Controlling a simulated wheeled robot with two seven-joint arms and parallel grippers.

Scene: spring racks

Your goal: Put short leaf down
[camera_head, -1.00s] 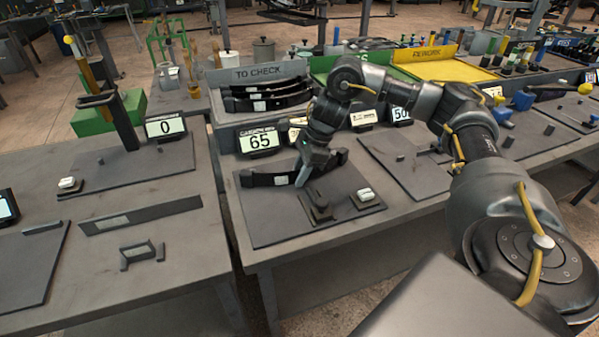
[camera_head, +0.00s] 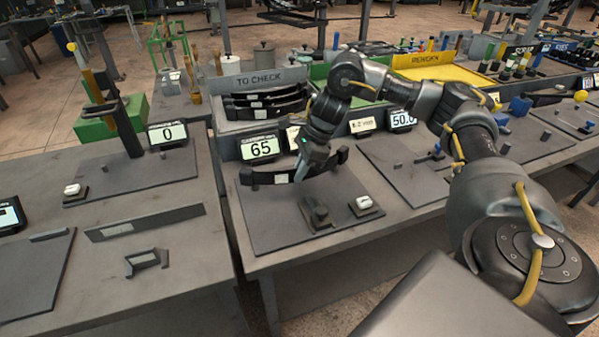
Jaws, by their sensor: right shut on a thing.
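The short leaf is a dark, slightly curved bar (camera_head: 262,178) with a pale label. It is level with the back part of the grey plate (camera_head: 265,225), just in front of the display reading 65 (camera_head: 260,148). My right gripper (camera_head: 303,172) is shut on the leaf, right of its middle, and hides part of it. The leaf's right end (camera_head: 342,156) shows beyond the fingers. I cannot tell for sure how far the leaf is above the plate. My left gripper is not in view.
A dark block fixture (camera_head: 318,213) and a white button box (camera_head: 364,204) stand on the plate's right side. Behind, the TO CHECK rack (camera_head: 258,80) holds several dark leaves. The plate's front left is clear. The left bench (camera_head: 180,240) carries a small bracket (camera_head: 146,261).

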